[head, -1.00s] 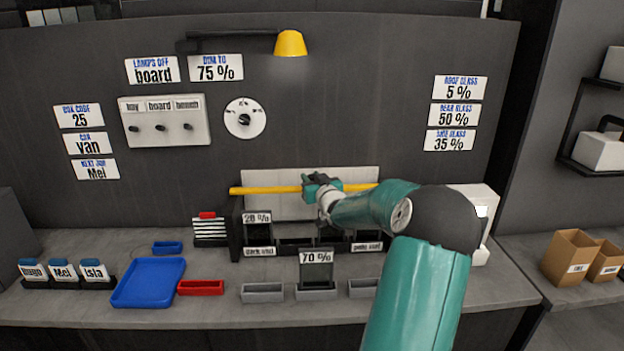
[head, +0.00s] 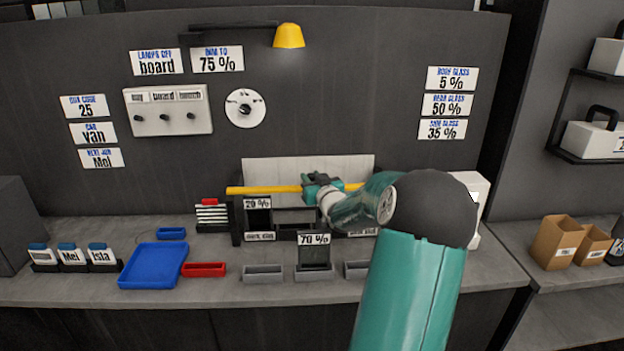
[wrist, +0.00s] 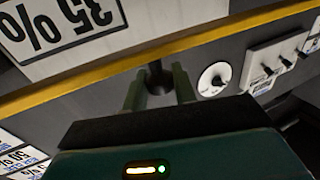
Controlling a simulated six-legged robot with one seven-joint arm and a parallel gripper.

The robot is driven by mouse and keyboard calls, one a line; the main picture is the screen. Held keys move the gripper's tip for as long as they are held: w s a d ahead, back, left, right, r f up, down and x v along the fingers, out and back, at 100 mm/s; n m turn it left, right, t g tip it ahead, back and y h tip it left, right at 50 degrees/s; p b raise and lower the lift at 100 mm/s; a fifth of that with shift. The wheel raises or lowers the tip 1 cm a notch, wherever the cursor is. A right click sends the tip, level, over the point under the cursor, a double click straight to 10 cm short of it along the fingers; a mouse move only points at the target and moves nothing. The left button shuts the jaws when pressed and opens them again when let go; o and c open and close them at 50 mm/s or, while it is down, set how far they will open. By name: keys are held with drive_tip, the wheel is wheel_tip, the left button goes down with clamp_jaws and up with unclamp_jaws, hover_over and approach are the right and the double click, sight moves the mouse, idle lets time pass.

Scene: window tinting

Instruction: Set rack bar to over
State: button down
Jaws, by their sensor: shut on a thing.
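The rack bar (head: 255,190) is a long yellow rod running level across the front of the black rack (head: 237,230), in front of a pale back panel (head: 300,168). My gripper (head: 320,186) is at the middle of the bar. In the wrist view, the two fingers are closed around a dark stub (wrist: 156,76) beside the yellow bar (wrist: 230,32). The right end of the bar and part of the rack's right side are hidden behind my arm.
A 70 % sheet (head: 314,250) stands in front of the rack, among grey trays (head: 262,272). A red tray (head: 204,270) and blue tray (head: 153,266) lie to the left. The lamp (head: 288,36) hangs above. A white box (head: 474,195) stands right of my arm.

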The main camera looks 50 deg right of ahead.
sight(312, 175)
drive_tip(key=shift+a+f, duration=0.15)
drive_tip(key=c, duration=1.3)
unclamp_jaws()
drive_tip(key=shift+o, duration=0.8)
drive_tip(key=shift+w, duration=0.1)
drive_tip(key=shift+r, duration=0.45)
wheel_tip(312, 175, up, 3)
drive_tip(key=shift+f, duration=0.1)
drive_tip(key=s+a+r, duration=0.9)
drive_tip(key=a, duration=0.1)
drive_tip(key=shift+s+a+r, duration=0.15)
drive_tip(key=shift+r, duration=0.05)
